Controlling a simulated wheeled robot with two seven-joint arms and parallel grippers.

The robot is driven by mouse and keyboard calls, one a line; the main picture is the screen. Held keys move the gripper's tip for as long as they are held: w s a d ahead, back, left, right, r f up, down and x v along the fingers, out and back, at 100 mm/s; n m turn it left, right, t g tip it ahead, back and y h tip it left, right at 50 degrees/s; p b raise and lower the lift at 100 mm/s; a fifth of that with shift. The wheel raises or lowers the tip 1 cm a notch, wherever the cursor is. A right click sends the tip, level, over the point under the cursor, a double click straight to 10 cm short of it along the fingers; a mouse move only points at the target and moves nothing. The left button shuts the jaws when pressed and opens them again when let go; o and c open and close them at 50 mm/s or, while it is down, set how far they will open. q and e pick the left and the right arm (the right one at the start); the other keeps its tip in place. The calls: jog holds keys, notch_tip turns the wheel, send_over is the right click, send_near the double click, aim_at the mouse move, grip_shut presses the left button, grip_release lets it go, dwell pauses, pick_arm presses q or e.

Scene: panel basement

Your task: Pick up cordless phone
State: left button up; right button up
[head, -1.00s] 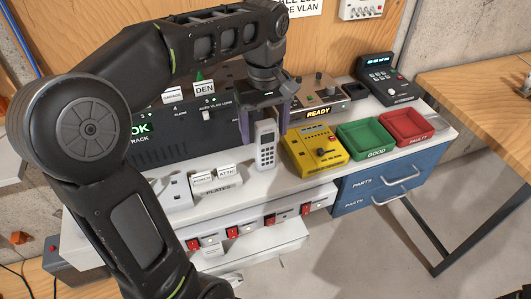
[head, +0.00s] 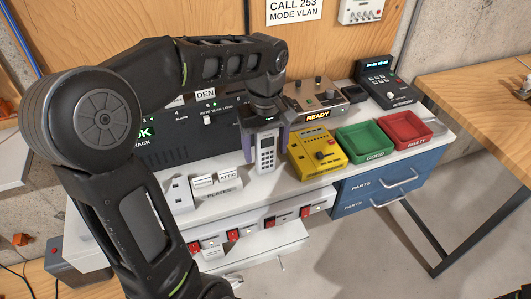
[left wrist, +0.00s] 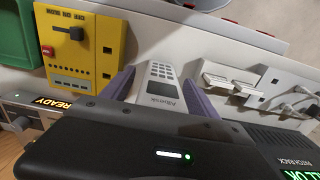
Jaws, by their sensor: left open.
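The cordless phone (head: 266,151) is a light grey handset with a dark keypad, standing upright on the white bench top. My left gripper (head: 265,143) reaches down over it from above, with one purple finger on each side of the phone. In the left wrist view the phone (left wrist: 160,88) shows between the two open fingers (left wrist: 160,92). The jaws are open, and I cannot tell whether either finger touches it. The phone's lower end is hard to make out. My right gripper is not in view.
A yellow device (head: 317,152) stands close to the phone's right. Green (head: 364,141) and red (head: 407,130) trays lie further right. Wall plates and the PLATES holder (head: 217,190) are to its left. A black rack (head: 185,135) stands behind. Switched sockets line the bench front.

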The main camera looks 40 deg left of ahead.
pick_arm(q)
jog(key=shift+c, duration=0.6)
grip_shut()
